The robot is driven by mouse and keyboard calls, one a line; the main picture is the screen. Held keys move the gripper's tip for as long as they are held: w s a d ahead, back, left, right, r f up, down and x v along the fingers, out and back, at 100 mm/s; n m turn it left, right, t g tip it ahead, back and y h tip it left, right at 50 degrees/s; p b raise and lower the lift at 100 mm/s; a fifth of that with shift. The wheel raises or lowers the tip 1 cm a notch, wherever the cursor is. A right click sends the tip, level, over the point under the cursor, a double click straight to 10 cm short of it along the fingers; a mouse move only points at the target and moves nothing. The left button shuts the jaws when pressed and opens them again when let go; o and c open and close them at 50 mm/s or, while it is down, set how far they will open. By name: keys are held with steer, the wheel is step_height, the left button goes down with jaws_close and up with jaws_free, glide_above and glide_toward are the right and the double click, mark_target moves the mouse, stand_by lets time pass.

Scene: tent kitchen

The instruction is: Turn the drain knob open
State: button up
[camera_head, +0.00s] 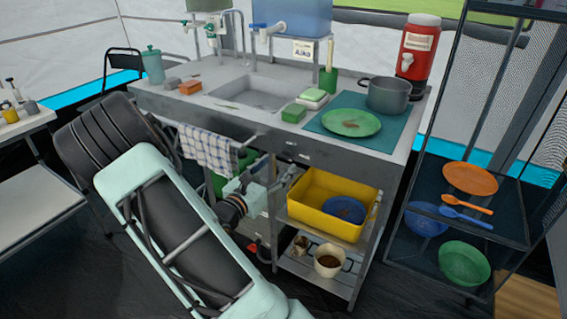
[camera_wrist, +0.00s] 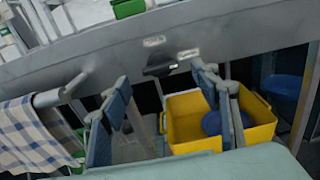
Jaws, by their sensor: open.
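The drain knob (camera_wrist: 160,68) is a small dark knob on the grey front panel of the sink unit, between two small labels. In the head view a small dark spot (camera_head: 291,143) on that panel appears to be the knob. My gripper (camera_wrist: 160,84) is open and empty, with one finger to each side of the knob in the wrist view. The knob appears beyond the fingertips; I see no contact. In the head view my gripper (camera_head: 292,174) is just below the front panel, to the right of the towel.
A checked towel (camera_head: 208,148) hangs on a rail left of my gripper. A yellow tub (camera_head: 318,222) sits on the shelf below the panel, to the right. The sink basin (camera_head: 250,94) is above. A rack (camera_head: 420,255) with dishes stands at the right.

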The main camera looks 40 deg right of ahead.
mark_target(285, 158)
steer(key=shift+b+x, duration=0.3)
steer(key=shift+x, duration=1.85)
steer(key=shift+c, duration=0.6)
steer(key=c, duration=1.1)
